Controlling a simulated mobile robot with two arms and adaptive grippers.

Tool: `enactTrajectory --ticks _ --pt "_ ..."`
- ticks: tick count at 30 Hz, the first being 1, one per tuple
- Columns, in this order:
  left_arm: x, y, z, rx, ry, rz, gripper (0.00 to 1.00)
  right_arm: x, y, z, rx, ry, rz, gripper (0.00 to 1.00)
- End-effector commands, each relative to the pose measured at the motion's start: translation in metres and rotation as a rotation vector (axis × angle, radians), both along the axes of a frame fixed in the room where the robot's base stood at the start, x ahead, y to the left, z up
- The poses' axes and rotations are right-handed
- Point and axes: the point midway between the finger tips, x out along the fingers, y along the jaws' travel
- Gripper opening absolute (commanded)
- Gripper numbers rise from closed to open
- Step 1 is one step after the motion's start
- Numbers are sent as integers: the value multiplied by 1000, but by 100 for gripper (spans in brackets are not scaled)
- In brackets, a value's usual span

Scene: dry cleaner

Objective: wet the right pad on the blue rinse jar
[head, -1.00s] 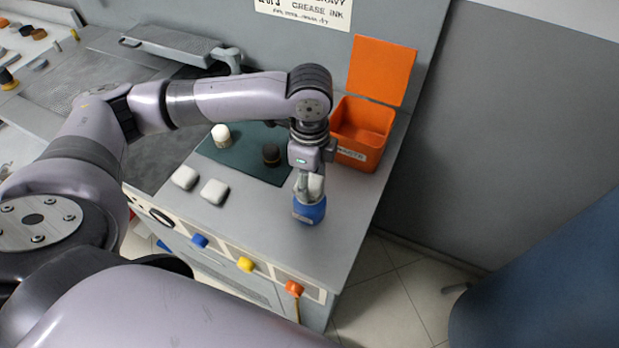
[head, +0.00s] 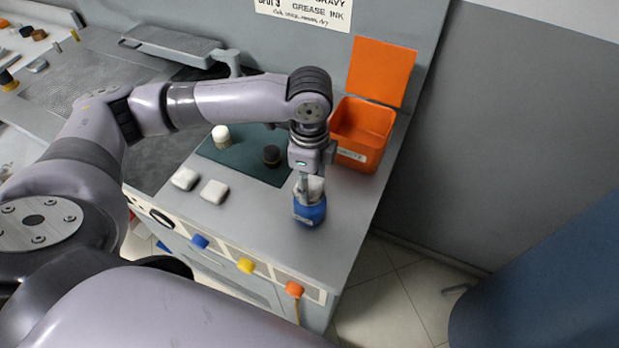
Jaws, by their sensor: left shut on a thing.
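The blue rinse jar (head: 309,212) stands upright near the front right of the grey counter. My left gripper (head: 309,186) points down right over the jar. It is shut on a white pad (head: 316,187), which is at the jar's mouth; how deep it sits, or whether it touches liquid, I cannot tell. Two more white pads lie on the counter to the left, a farther one (head: 185,178) and a nearer one (head: 214,191). My right gripper is not in view.
An orange bin (head: 362,131) with its lid up stands behind the jar. A dark green mat (head: 238,157) holds a white-topped piece (head: 221,136) and a dark-topped piece (head: 271,155). Blue, yellow and orange knobs line the counter's front. The counter between pads and jar is clear.

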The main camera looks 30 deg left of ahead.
Motion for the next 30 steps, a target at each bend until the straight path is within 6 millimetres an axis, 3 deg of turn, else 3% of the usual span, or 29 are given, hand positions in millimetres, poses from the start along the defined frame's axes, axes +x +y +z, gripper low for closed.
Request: enactTrajectory --ticks 30 --pt "0 0 -7 -1 1 0 23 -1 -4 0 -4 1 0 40"
